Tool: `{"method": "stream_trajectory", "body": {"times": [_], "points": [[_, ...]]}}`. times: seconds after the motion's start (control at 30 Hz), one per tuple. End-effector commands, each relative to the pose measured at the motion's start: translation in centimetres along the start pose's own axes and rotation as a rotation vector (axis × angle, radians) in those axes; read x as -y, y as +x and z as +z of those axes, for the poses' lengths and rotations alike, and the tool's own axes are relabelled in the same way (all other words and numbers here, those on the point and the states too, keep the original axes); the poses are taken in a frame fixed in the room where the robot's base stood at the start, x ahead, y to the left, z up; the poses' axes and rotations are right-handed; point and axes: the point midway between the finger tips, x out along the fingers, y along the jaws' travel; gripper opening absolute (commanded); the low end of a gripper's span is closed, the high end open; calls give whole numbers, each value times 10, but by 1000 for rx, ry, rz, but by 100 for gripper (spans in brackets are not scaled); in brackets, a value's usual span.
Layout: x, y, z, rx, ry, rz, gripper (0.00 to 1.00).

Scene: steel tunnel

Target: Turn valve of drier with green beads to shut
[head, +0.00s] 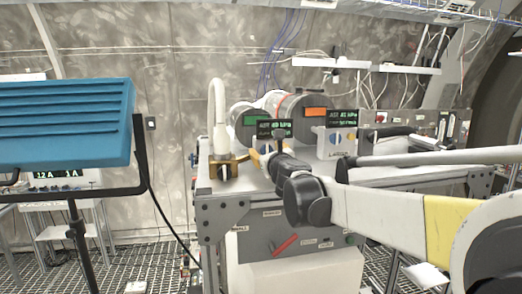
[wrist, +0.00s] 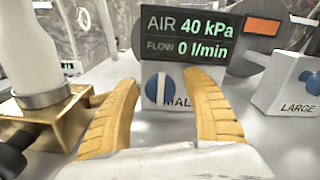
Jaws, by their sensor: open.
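My gripper (wrist: 161,80) is open, its two yellow fingers spread and nothing between the pads. A round blue knob with a white bar (wrist: 156,88) shows between and beyond the fingertips, on a white box with a partly hidden label ending in "MALL". I cannot tell whether the fingers reach around it. In the head view my gripper (head: 264,158) is over the bench, mostly hidden by my wrist.
A display (wrist: 188,38) above the blue knob reads AIR 40 kPa and FLOW 0 l/min. A second white box (wrist: 285,85) marked LARGE is at right. A blue panel (head: 65,122) is at left.

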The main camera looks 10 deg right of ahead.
Motion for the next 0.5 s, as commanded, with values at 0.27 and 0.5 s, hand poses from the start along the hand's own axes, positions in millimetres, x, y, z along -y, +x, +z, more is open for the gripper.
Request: {"method": "stream_trajectory", "body": {"times": [0.27,0.5], "points": [[0,0,0,0,1,0,6],[0,0,0,0,12,0,3]]}}
